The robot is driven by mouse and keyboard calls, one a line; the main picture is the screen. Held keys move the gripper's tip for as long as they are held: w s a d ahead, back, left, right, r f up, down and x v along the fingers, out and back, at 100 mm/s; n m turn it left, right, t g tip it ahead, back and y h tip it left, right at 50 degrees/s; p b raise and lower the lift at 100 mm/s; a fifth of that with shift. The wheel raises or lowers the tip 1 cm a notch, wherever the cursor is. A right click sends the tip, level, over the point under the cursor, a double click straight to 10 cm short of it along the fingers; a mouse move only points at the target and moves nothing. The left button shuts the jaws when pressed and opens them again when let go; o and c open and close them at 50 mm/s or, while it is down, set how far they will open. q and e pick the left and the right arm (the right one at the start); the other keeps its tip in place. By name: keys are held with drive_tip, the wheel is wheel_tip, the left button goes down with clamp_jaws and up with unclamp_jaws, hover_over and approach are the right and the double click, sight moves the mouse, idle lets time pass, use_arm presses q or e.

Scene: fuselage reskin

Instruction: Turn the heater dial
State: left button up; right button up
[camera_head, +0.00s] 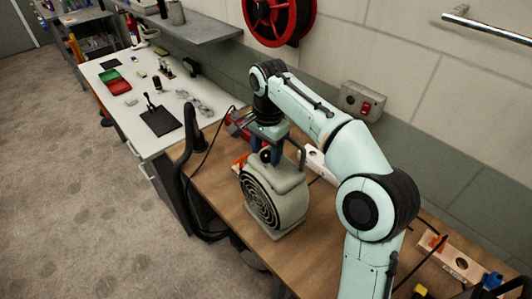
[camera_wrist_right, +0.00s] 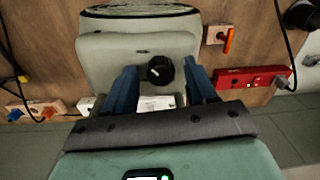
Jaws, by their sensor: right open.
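A grey-beige heater (camera_head: 290,203) with a round dark front grille stands on the wooden bench. Its black dial (camera_wrist_right: 160,70) is on the heater's top, with a light pointer mark. My right gripper (camera_head: 266,152) is above the heater, pointing down. In the right wrist view its two blue fingers (camera_wrist_right: 160,82) are spread, one on each side of the dial, with a visible gap on both sides. The fingers hide part of the heater's top (camera_wrist_right: 110,50). The dial is only partly visible in the head view. My left gripper is out of view.
A red power strip (camera_wrist_right: 254,77) and an orange-handled item on a pale block (camera_wrist_right: 225,36) lie near the heater. A black hose (camera_head: 188,165) stands left of it. A wall box with a red switch (camera_head: 366,107) is behind my right arm.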

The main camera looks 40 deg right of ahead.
drive_tip(key=shift+f, duration=0.1)
clamp_jaws()
